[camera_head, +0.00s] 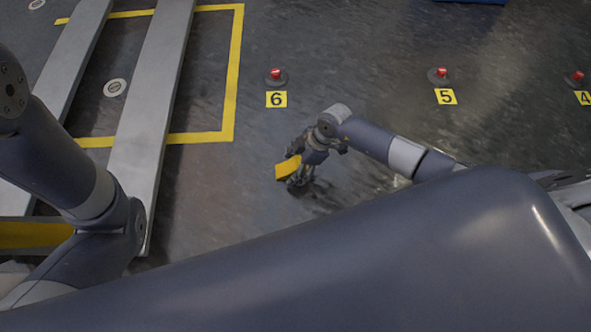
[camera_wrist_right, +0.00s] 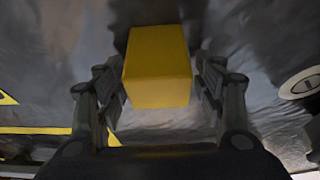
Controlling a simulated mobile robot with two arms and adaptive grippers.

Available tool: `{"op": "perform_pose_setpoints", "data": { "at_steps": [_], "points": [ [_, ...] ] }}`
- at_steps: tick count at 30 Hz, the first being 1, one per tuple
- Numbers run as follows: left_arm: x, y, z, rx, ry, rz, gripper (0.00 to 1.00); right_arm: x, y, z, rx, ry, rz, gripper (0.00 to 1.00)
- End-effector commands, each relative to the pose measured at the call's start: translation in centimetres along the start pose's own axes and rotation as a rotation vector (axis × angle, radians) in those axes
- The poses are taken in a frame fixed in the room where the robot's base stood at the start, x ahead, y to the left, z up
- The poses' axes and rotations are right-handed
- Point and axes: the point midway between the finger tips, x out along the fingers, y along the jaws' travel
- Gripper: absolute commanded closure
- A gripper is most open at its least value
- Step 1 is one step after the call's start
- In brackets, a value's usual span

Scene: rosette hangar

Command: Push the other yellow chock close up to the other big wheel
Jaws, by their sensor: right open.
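A yellow chock (camera_head: 288,167) is low at my right gripper in the head view, partly hidden by it. In the right wrist view the chock (camera_wrist_right: 157,68) is a yellow block between the two fingers. My right gripper (camera_wrist_right: 160,92) is open, with one finger on each side of the block; I cannot tell whether they touch it. It also shows in the head view (camera_head: 300,172), pointing down near the floor. My left arm comes in from the left, but its gripper is not in view. No big wheel can be made out.
Two long grey beams (camera_head: 157,110) lie at the left, by a yellow floor line (camera_head: 234,75). Red-topped studs stand by yellow number plates 6 (camera_head: 276,99), 5 (camera_head: 446,97) and 4 (camera_head: 583,98).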

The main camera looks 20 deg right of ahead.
Motion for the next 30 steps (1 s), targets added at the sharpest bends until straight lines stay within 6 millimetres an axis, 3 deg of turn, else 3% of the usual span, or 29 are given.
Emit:
{"op": "perform_pose_setpoints", "data": {
  "at_steps": [8, 15, 30],
  "points": [
    [0.08, 0.03, -0.11, 0.0, 0.003, 0.001, 0.33, 0.09, 0.02, -0.07, 0.0, 0.001, 0.0, 0.37],
    [0.08, 0.05, -0.13, 0.0, 0.004, 0.001, 0.33, 0.1, 0.01, -0.06, 0.0, 0.001, 0.0, 0.91],
    [0.72, -0.12, 0.12, -0.001, 0.005, 0.0, 0.33, -0.64, 0.03, -0.42, 0.0, 0.002, 0.001, 0.91]
  ]
}}
